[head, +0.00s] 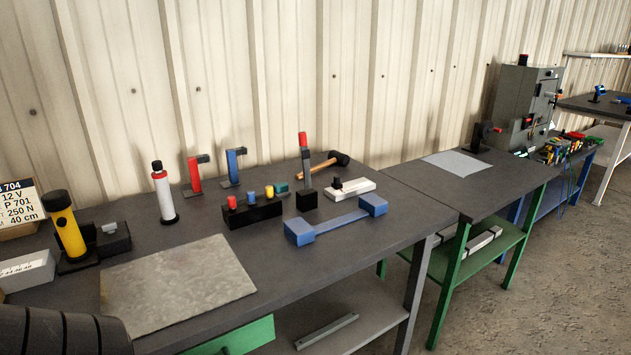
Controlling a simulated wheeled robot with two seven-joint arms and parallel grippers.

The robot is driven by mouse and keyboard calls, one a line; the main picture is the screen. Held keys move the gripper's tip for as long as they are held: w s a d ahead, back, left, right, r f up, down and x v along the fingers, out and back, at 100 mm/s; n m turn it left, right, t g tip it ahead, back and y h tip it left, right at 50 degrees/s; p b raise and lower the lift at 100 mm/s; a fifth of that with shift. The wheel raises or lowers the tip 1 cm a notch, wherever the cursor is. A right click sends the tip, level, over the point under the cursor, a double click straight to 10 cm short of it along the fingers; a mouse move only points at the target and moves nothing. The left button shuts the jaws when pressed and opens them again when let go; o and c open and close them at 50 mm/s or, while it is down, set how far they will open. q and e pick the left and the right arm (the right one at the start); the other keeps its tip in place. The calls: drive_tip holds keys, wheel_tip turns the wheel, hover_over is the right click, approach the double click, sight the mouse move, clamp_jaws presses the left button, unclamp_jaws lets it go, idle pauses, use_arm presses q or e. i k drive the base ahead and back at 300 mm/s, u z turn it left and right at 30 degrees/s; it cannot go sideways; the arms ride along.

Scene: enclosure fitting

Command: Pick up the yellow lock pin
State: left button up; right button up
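A small yellow-topped pin (269,191) stands in a black block (252,212) on the dark workbench. A red pin (232,202) and a blue pin (252,196) stand to its left in the same block. A teal piece (282,187) shows just to its right; I cannot tell whether it sits in the block. The yellow pin's lower part is hidden in the block. Neither of my grippers is in view, and nothing touches the block.
A grey mat (180,285) lies in front. A white red-topped cylinder (164,196), red bracket (195,174), blue bracket (234,167) and hammer (325,164) stand or lie around. A blue bar piece (337,221) is right of the block. A larger yellow cylinder (68,232) stands left.

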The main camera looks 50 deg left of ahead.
sight(269, 191)
drive_tip(key=i, duration=0.35)
drive_tip(key=u, duration=3)
